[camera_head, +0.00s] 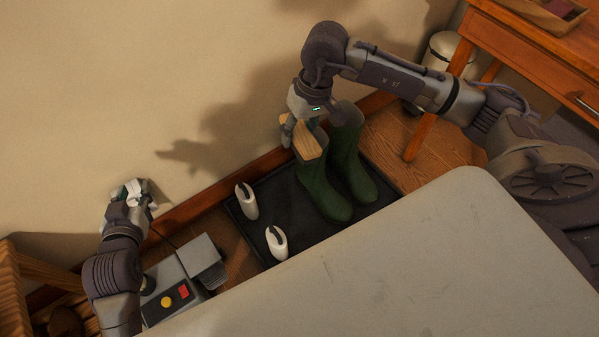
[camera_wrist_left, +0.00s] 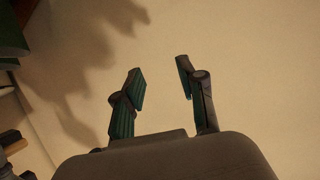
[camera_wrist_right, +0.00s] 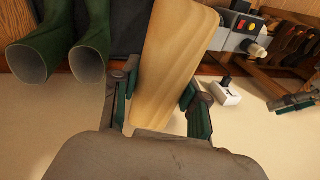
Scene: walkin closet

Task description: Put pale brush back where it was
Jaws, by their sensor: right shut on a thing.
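The pale brush (camera_head: 309,143) shows as a light wooden block held by my right gripper (camera_head: 301,130), just above and left of the green boots in the head view. In the right wrist view the brush (camera_wrist_right: 174,62) stands between the fingers of my right gripper (camera_wrist_right: 158,100), with its wooden face toward the camera. Any bristles are hidden. My left gripper (camera_head: 136,192) is near the wall at the left. In the left wrist view my left gripper (camera_wrist_left: 160,80) has its fingers apart with nothing between them.
A grey machine with red and yellow buttons (camera_head: 172,294) is left of the tray. A wooden desk (camera_head: 530,40) and bin (camera_head: 444,50) are upper right.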

